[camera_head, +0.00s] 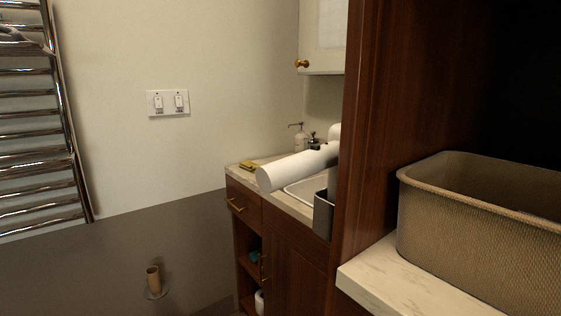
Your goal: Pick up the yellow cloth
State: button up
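The yellow cloth (247,165) lies on the pale countertop (236,171), near its back left corner by the wall. It looks small and flat from here. I see no gripper fingers in this view, so I cannot place my gripper relative to the cloth. A white rounded cylinder (285,172) extends over the counter just right of the cloth; it looks like part of my arm, but I cannot be sure.
A white sink (304,190) and soap bottle (300,139) are on the counter. A dark grey panel (324,214) stands at its front. A tall wooden partition (362,120) and woven basket (485,225) fill the right. A towel rail (62,120) is left; a small holder (154,280) stands below.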

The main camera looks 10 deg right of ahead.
aim_at(250, 166)
jog(key=u, duration=1.4)
jog(key=l+z, duration=0.1)
jog(key=z, duration=1.3)
jog(key=i+j, duration=0.1)
jog(key=j, duration=0.9)
jog(key=i+j+z, duration=0.1)
jog(key=i+j, duration=0.15)
jog(key=i, duration=0.2)
jog(key=i+j, duration=0.25)
jog(key=i, duration=0.2)
jog(key=i+j+z, duration=0.15)
jog(key=i, duration=1.25)
